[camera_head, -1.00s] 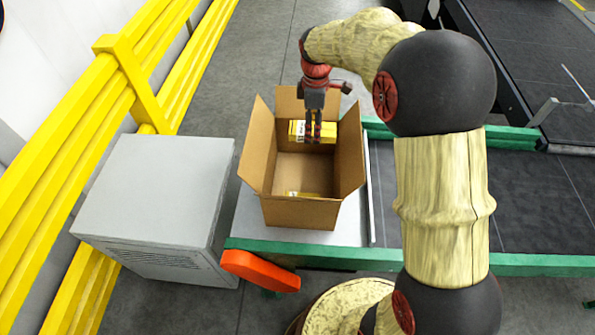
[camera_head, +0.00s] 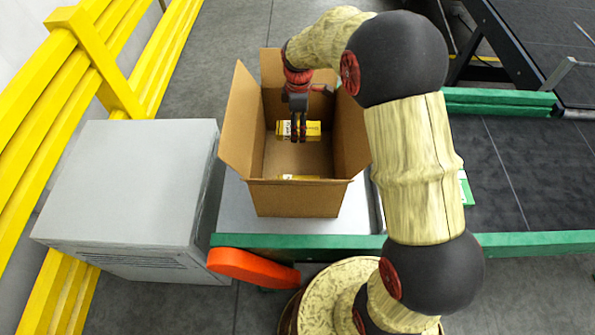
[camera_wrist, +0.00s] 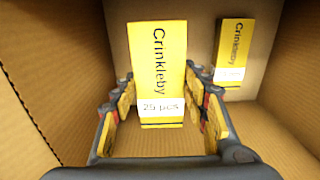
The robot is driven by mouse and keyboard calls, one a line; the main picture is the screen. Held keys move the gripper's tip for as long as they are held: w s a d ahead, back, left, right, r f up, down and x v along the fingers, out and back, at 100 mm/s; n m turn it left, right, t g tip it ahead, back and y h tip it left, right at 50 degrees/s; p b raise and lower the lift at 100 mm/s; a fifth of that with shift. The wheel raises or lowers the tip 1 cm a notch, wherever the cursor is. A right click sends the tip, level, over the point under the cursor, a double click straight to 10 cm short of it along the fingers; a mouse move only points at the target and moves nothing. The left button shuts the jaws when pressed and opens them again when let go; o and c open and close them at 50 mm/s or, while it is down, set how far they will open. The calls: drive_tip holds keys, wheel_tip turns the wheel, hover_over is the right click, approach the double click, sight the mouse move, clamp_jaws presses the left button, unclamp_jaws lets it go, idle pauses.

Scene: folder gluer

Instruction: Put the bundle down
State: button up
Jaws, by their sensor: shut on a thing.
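The bundle (camera_head: 311,129) is a yellow pack, held inside the open cardboard box (camera_head: 297,197). In the wrist view the bundle (camera_wrist: 158,62) reads "Crinkleby" and has a white "25 pcs" band. My gripper (camera_head: 298,138) points down into the box, shut on the bundle. In the wrist view its fingers (camera_wrist: 160,112) are on both sides of the pack. A second yellow pack (camera_wrist: 233,54) is in the box, to the right of the held one in the wrist view. In the head view only a strip of it (camera_head: 299,177) shows behind the front wall. I cannot tell whether the held bundle touches the box floor.
The box flaps stand open around my gripper. The box is on a light grey surface (camera_head: 235,215) with a green rail (camera_head: 330,241) in front. A grey cabinet (camera_head: 120,190) stands left, an orange part (camera_head: 252,268) in front, and a dark conveyor belt (camera_head: 510,180) right.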

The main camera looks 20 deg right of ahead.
sight(298, 153)
wheel_tip(298, 153, down, 10)
drive_tip(key=shift+f+b, duration=0.15)
drive_tip(key=shift+b, duration=0.85)
drive_tip(key=shift+f, duration=0.1)
drive_tip(key=o, duration=1.2)
